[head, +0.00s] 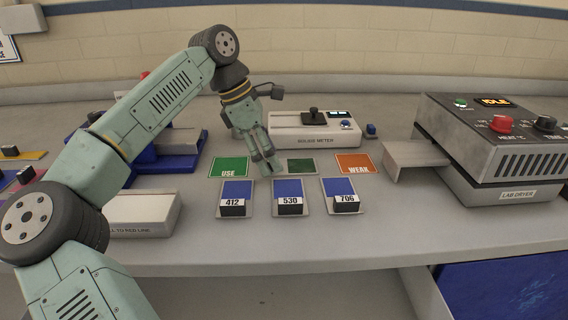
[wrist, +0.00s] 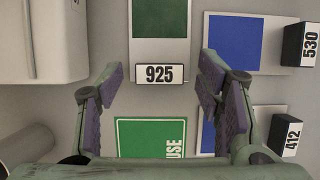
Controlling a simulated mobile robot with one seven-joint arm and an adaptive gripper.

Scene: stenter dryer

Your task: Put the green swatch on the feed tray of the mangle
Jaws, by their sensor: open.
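The green swatch (wrist: 167,40) is a dark green patch on a pale card with a 925 block (wrist: 159,75) at one end. In the head view the swatch (head: 301,166) lies flat between the USE and WEAK cards. My gripper (head: 267,168) points down at its left end. In the wrist view the open fingers stand either side of the 925 block, with nothing between them but it; I cannot tell the height gap. A blue machine (head: 190,163) at the left, partly hidden behind my arm, may be the mangle; its feed tray is not clearly seen.
The green USE card (head: 229,167) and orange WEAK card (head: 355,164) flank the swatch. Blue swatches 412 (head: 236,190), 530 (head: 288,190) and 706 (head: 340,188) lie in front. A meter (head: 310,131) stands behind; the lab dryer (head: 500,150) stands right.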

